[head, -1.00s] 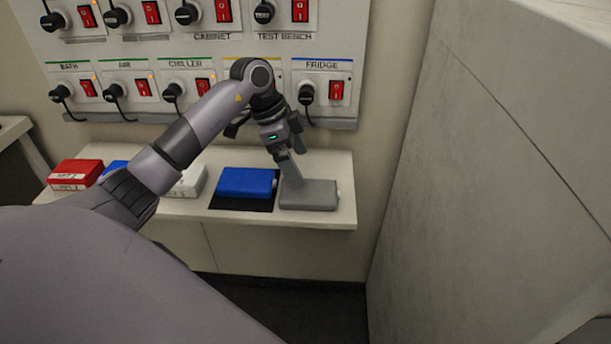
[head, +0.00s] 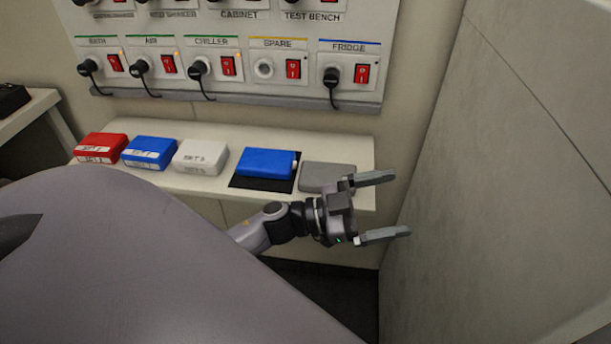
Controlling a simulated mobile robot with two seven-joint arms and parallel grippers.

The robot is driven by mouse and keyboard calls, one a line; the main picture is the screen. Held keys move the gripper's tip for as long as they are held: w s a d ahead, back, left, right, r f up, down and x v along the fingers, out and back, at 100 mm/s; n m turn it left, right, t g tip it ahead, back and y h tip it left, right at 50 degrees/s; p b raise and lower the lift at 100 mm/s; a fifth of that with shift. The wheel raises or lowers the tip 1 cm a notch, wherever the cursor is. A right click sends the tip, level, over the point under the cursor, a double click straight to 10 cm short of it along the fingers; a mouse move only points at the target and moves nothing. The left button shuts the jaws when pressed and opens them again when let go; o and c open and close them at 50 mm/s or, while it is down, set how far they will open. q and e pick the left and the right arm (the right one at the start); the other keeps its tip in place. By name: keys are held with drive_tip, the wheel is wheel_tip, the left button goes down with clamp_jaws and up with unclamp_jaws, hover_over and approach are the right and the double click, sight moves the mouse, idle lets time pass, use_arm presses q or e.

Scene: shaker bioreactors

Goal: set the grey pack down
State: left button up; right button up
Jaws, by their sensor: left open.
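The grey pack (head: 322,176) lies flat on the white shelf (head: 215,188), near its right end. It is just right of a blue pack (head: 265,162) that sits on a black mat (head: 250,184). My left gripper (head: 382,208) is open and empty, its two fingers spread and pointing right. It is in front of the shelf's right end, apart from the grey pack as far as I can tell, and hides the pack's lower right part. My right gripper is not in view.
A red pack (head: 101,147), another blue pack (head: 149,152) and a white pack (head: 200,156) stand left on the shelf. A wall panel (head: 240,92) of switches and plugs hangs above. A large grey wall (head: 510,170) closes off the right side.

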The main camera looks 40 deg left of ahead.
use_arm(q)
drive_tip(key=s+a+f+n+g+y, duration=0.1)
drive_tip(key=s+a+f+n+y, duration=0.1)
drive_tip(key=s+f+n+y, duration=0.3)
drive_tip(key=s+a+f+n+g+y, duration=0.2)
drive_tip(key=s+f+n+y, duration=0.3)
drive_tip(key=s+f, duration=0.6)
wheel_tip(320, 180, down, 6)
drive_tip(key=y, duration=0.2)
drive_tip(key=shift+s+a+g+y, duration=0.15)
drive_tip(key=shift+g+y, duration=0.15)
drive_tip(key=shift+y, duration=0.1)
drive_tip(key=shift+r+p, duration=1.4)
drive_tip(key=shift+r, duration=0.05)
